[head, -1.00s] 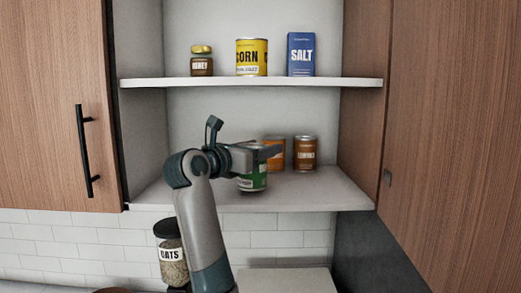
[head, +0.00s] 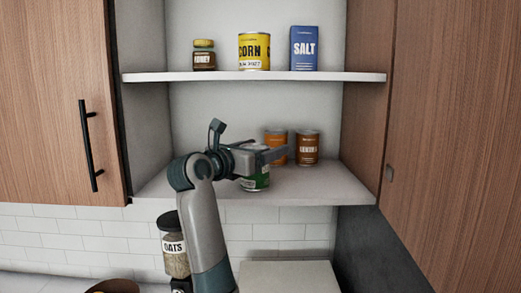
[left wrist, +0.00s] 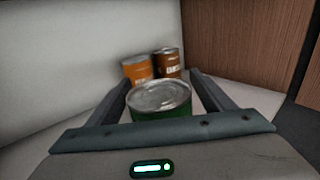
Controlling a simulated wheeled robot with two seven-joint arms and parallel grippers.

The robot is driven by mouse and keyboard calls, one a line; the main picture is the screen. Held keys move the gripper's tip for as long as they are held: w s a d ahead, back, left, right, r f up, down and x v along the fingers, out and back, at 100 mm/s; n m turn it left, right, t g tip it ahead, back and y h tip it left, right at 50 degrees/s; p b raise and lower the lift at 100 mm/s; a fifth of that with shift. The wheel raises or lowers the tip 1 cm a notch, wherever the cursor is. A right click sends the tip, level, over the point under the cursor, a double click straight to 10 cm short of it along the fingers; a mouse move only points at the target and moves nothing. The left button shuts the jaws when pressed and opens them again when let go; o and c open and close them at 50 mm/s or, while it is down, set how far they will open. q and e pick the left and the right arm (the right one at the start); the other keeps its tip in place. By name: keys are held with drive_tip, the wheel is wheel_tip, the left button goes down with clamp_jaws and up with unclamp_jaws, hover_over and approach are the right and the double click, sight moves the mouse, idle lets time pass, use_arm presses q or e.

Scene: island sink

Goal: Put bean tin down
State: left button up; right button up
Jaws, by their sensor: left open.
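The green tin (head: 258,183), which I take for the bean tin, appears upright on the lower shelf, near its front. Its upper part is hidden in the head view by my left gripper (head: 277,153). In the left wrist view the silver lid of the green tin (left wrist: 160,96) shows between the two spread fingers of my left gripper (left wrist: 161,80). The left gripper is open, with a finger on either side of the tin and visible gaps beside the lid. My right gripper is not in view.
An orange tin (head: 276,137) and a brown tin (head: 308,148) stand behind and right on the lower shelf (head: 335,185). The upper shelf (head: 225,76) holds honey, corn and salt. The lower shelf's right part is clear.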

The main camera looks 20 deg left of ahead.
use_arm(q)
drive_tip(key=shift+r, duration=0.1)
drive_tip(key=shift+s+a+b, duration=0.2)
drive_tip(key=shift+s+b, duration=0.25)
drive_tip(key=b+v, duration=0.5)
drive_tip(key=v, duration=0.5)
drive_tip(key=shift+s+a+b, duration=0.15)
drive_tip(key=shift+s+b, duration=0.15)
drive_tip(key=shift+s, duration=0.2)
